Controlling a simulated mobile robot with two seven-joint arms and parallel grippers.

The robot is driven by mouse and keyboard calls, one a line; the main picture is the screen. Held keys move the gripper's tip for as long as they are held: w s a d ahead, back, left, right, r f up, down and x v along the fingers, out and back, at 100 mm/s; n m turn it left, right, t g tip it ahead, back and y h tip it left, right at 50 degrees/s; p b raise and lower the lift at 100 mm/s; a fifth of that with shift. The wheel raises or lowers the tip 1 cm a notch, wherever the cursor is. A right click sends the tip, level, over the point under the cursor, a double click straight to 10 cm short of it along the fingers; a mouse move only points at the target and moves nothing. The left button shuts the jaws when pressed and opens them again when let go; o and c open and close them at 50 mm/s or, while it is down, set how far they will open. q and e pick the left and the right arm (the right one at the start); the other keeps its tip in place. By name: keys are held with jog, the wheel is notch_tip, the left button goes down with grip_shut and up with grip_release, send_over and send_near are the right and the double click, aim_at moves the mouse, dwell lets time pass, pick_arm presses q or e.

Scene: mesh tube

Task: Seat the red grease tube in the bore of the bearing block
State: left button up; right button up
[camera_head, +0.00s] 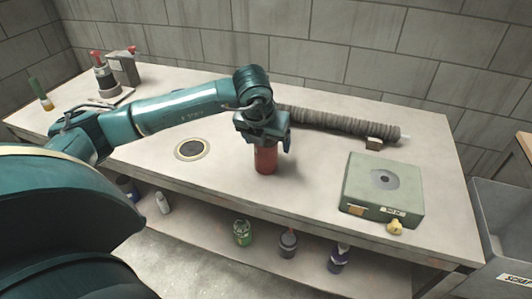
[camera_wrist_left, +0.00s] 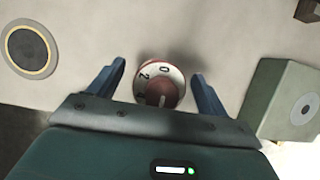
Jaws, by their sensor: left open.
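The red grease tube (camera_head: 265,159) stands upright near the middle of the bench. In the left wrist view its pale, numbered round top (camera_wrist_left: 160,80) shows between the two fingers. My left gripper (camera_head: 264,143) is open and points down over the tube's top, one finger on each side, with gaps visible in the wrist view. The bearing block (camera_head: 375,205) is a green box to the right on the bench, with a dark round bore (camera_head: 385,179) in its top. The block also shows at the right of the wrist view (camera_wrist_left: 262,95). My right gripper is not in view.
A ribbed grey hose (camera_head: 335,122) lies along the back of the bench. A round dark disc (camera_head: 192,149) sits left of the tube. A yellow piece (camera_head: 395,228) is at the block's front. Bottles stand on the lower shelf. Bench between tube and block is clear.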

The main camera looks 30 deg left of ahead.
pick_arm(q)
jog(key=shift+w+f, duration=0.15)
jog(key=shift+f, duration=0.15)
jog(key=shift+c, duration=0.5)
jog(key=shift+r, duration=0.15)
jog(key=c, duration=1.2)
